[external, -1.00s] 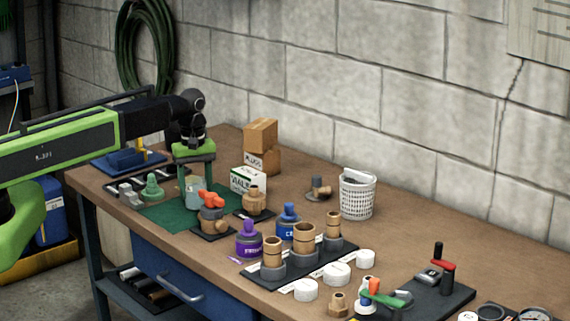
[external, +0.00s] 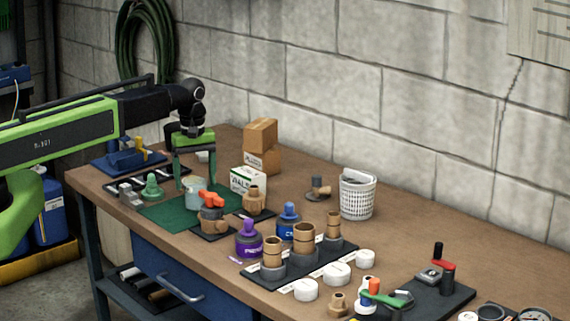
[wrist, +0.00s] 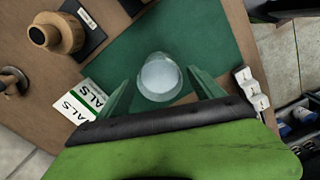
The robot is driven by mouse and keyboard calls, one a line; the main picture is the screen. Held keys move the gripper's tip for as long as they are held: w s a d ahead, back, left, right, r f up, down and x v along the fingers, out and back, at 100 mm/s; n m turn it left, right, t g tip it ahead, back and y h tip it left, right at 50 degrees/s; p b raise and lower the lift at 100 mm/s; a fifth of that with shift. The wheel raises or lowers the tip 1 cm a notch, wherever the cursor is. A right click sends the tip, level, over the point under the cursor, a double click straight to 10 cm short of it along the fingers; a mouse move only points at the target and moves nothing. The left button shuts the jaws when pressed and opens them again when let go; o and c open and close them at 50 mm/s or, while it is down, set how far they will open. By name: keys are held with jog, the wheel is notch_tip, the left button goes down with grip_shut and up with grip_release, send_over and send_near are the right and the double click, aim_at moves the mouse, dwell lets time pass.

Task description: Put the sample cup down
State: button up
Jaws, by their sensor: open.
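The sample cup (external: 195,192) is a pale, clear cup standing upright on the green mat (external: 160,214), just behind the valve with the orange handle. It shows in the wrist view (wrist: 160,77) as a round, whitish cup over the mat (wrist: 205,35). My gripper (external: 196,183) is open above the cup, with its green fingers pointing down. In the wrist view my gripper (wrist: 161,88) has one finger on each side of the cup, with gaps visible. Nothing is held.
A brass valve with an orange handle (external: 212,212) stands close in front of the cup. A green fitting (external: 152,187) is to the left, and a white-green box (external: 247,181) to the right. Purple (external: 249,240) and blue bottles (external: 288,220) stand farther right.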

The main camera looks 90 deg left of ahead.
notch_tip(320, 180, up, 9)
jog(key=p, duration=0.7)
jog(key=shift+r+p, duration=0.15)
jog(key=shift+p, duration=0.25)
jog(key=w+d+m, duration=0.5)
jog(key=d+m, duration=0.1)
jog(key=d, duration=0.7)
jog(key=w+d+m, duration=0.5)
jog(key=d+m, duration=0.1)
jog(key=d, duration=0.7)
jog(key=s+d+m, duration=0.1)
jog(key=d+m, duration=0.9)
jog(key=d, duration=1.1)
jog(key=shift+d, duration=0.4)
jog(key=shift+o, duration=0.4)
